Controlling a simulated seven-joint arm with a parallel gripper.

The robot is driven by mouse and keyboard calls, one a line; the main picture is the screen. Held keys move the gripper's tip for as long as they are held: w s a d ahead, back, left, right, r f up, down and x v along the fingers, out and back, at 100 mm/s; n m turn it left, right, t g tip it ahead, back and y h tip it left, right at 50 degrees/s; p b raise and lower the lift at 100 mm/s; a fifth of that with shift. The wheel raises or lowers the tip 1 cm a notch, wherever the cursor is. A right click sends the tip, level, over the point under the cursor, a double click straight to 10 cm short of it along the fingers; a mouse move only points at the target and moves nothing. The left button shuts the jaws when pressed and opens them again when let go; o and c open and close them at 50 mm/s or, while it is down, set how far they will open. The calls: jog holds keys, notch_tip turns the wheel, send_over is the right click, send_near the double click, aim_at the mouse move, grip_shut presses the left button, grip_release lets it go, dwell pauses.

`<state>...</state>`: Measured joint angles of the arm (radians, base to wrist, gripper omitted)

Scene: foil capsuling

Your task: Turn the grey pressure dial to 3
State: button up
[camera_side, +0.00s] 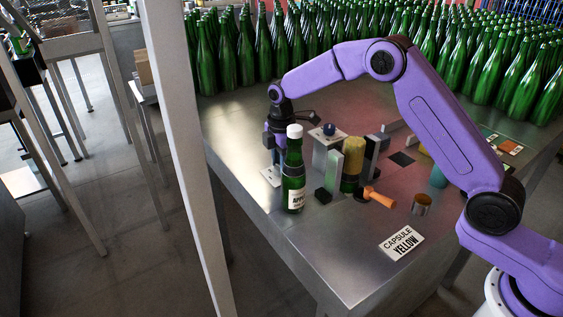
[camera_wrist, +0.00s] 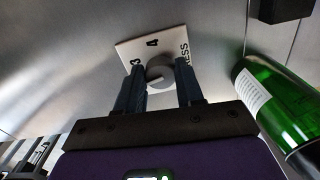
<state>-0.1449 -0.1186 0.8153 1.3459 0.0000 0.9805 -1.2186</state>
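The grey pressure dial (camera_wrist: 160,72) is a round knob on a white plate (camera_wrist: 126,48) in the wrist view. The plate shows a 3, a 4 and part of a printed word; the rest is hidden behind my fingers. My gripper (camera_wrist: 161,75) has one finger on each side of the dial, with no clear gap, and looks shut on it. A pale line shows on the dial's face, but its exact setting is hard to read. In the side view my gripper (camera_side: 278,150) points down at the far left of the table, partly behind a bottle; the dial is hidden there.
A green bottle with a white top (camera_side: 294,180) stands close beside my gripper, and the bottle also shows at right in the wrist view (camera_wrist: 275,105). The front table area is mostly clear.

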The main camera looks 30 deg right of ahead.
jog(key=shift+m, duration=0.3)
jog(key=m, duration=0.3)
jog(key=shift+s+a+m, duration=0.1)
jog(key=shift+m, duration=2)
jog(key=o, duration=1.1)
jog(key=shift+c, duration=0.2)
notch_tip(320, 180, up, 18)
jog(key=shift+f, duration=0.25)
